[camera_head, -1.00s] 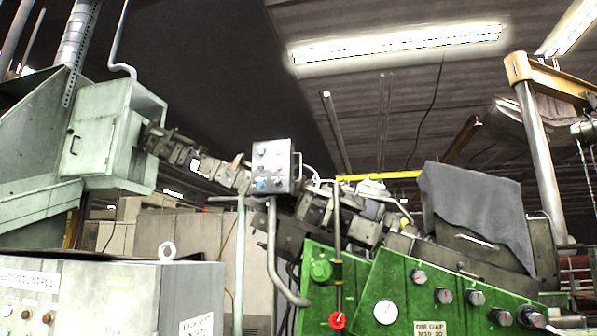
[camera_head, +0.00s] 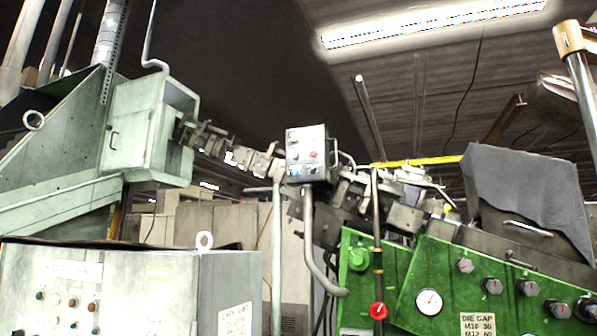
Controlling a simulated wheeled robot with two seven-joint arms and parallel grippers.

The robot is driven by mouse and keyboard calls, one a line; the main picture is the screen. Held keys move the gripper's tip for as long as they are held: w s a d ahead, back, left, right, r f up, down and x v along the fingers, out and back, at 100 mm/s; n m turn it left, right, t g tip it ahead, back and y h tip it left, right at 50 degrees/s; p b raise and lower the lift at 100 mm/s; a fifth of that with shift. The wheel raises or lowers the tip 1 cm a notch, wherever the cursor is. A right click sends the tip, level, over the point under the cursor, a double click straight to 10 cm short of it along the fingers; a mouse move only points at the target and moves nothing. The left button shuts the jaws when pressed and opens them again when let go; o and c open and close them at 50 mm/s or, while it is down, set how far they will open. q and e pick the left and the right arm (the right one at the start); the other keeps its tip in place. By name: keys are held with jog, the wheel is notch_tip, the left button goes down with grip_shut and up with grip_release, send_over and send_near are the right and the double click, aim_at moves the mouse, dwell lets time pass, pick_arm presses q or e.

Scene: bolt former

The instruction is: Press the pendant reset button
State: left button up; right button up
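The pendant (camera_head: 307,154) is a small grey control box on a bent grey pipe, in the middle of the head view. Its face carries several small buttons, among them a red one at the right and a blue one low down. Which of them is the reset button is too small to read. Neither of my grippers shows in the view.
A grey control cabinet (camera_head: 130,290) with a lifting ring stands at lower left. A green machine panel (camera_head: 400,283) with knobs, a gauge and a red knob (camera_head: 378,310) is at lower right. A pale green guard box (camera_head: 140,140) stands at upper left.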

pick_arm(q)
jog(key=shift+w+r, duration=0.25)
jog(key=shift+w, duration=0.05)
